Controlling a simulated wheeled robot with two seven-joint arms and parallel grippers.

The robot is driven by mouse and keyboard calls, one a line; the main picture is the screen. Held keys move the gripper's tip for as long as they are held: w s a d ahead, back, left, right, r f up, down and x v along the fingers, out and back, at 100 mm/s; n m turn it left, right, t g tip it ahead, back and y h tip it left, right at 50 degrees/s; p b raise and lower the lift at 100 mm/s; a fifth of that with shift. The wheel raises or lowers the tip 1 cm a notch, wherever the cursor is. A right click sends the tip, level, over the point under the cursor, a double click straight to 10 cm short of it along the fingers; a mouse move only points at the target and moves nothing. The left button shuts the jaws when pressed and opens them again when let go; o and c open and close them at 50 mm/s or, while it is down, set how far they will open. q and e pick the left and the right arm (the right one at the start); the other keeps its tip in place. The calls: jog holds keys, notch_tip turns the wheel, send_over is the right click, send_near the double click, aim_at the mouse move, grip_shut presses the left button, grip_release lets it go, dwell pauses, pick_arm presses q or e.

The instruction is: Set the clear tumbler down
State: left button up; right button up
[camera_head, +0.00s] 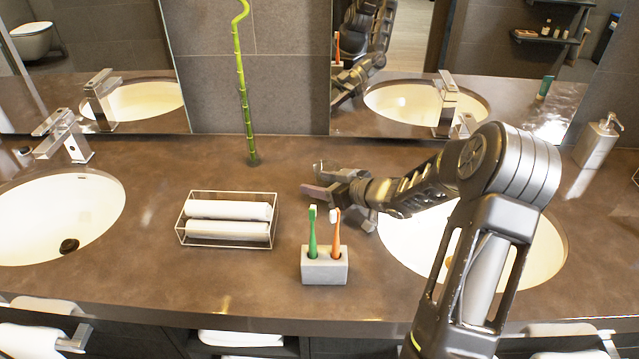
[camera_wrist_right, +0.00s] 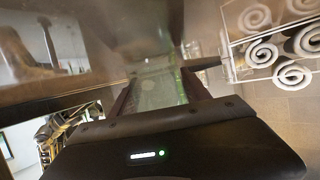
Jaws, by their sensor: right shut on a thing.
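My right gripper (camera_head: 322,188) reaches in from the right over the dark counter, behind the toothbrush holder and to the right of the towel tray. In the right wrist view its fingers are shut on the clear tumbler (camera_wrist_right: 158,88), which shows as a pale, see-through shape between them. In the head view the tumbler is hard to make out at the fingertips. I cannot tell whether its base touches the counter. My left gripper is not in view.
A wire tray (camera_head: 182,226) of rolled white towels (camera_head: 228,210) lies left of the gripper. A grey holder (camera_head: 324,268) with green and orange toothbrushes stands in front. A bamboo stalk (camera_head: 245,100) rises behind. Sinks lie left (camera_head: 60,215) and right (camera_head: 535,260).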

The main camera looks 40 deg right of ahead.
jog(key=shift+f, duration=0.1)
jog(key=o, duration=1.6)
jog(key=shift+o, duration=0.2)
jog(key=shift+r, duration=0.2)
jog(key=shift+s, duration=0.2)
jog(key=v, duration=1.1)
jog(key=shift+s+d+r, duration=0.1)
jog(key=shift+s+r, duration=0.1)
jog(key=shift+s, duration=0.05)
